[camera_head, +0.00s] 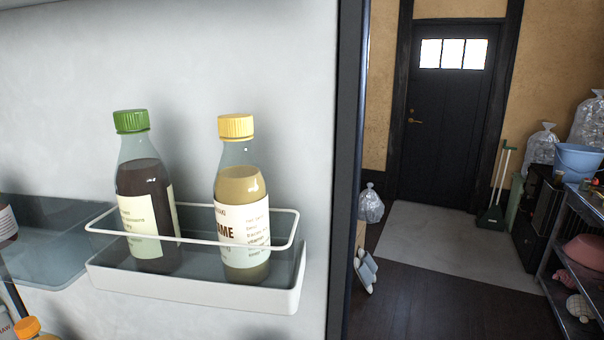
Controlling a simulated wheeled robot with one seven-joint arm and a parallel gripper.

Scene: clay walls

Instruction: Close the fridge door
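The fridge door (285,70) stands open and fills the left half of the view, with its pale inner face toward me. Its dark edge (347,170) runs upright near the middle. A white door shelf (200,290) with a wire rail holds a green-capped dark bottle (146,190) and a yellow-capped bottle (240,185), both upright. A clear shelf (50,235) shows at the left edge. The fridge body and the door's outer face are hidden. My gripper is not in view.
A black house door (447,130) stands at the back, with a grey mat (450,240) before it. A metal shelf unit (575,215) with a blue basin (578,160) lines the right. Dark floor (440,305) between is clear.

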